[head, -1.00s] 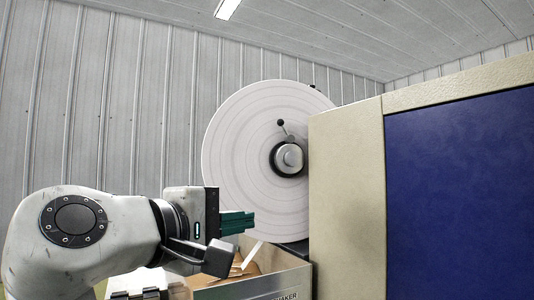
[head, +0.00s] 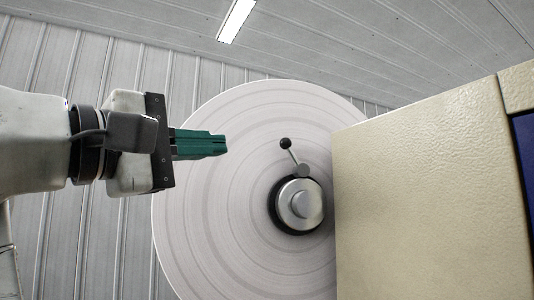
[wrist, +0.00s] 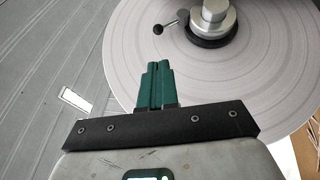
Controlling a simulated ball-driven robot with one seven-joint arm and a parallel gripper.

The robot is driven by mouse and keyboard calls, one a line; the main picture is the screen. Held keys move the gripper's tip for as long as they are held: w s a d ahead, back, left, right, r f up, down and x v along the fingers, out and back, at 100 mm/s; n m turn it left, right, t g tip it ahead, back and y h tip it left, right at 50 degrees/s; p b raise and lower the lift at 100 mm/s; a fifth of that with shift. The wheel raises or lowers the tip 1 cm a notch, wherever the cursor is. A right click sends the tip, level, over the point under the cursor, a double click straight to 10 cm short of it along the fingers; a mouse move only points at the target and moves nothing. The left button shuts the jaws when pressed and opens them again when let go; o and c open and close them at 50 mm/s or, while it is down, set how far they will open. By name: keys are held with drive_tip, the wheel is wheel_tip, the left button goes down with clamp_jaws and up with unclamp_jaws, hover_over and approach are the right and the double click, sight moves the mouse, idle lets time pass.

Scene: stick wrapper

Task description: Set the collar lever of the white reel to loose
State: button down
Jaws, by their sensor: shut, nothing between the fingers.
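The white reel (head: 215,190) is a large pale disc standing upright, its right part hidden behind a beige cabinet. At its middle is a silver hub (head: 301,204) with a dark ring. The collar lever (head: 291,152) is a short thin rod with a black ball end, rising from the hub and leaning up and left. In the wrist view the lever (wrist: 170,26) is near the top, beyond my fingertips. My gripper (head: 226,145) has green fingers, shut with nothing between them. It is left of the lever, pointing right, apart from it. It also shows in the wrist view (wrist: 156,66).
The beige cabinet (head: 430,200) with a blue panel fills the right side, close beside the hub. A grey ribbed wall (head: 60,75) stands behind. The space between my fingertips and the lever looks clear.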

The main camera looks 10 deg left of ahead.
sight(263, 146)
drive_tip(key=shift+w, duration=0.1)
drive_tip(key=shift+w, duration=0.1)
drive_tip(key=x, duration=1)
drive_tip(key=shift+d+r, duration=0.1)
drive_tip(key=shift+d, duration=0.05)
idle(0.4)
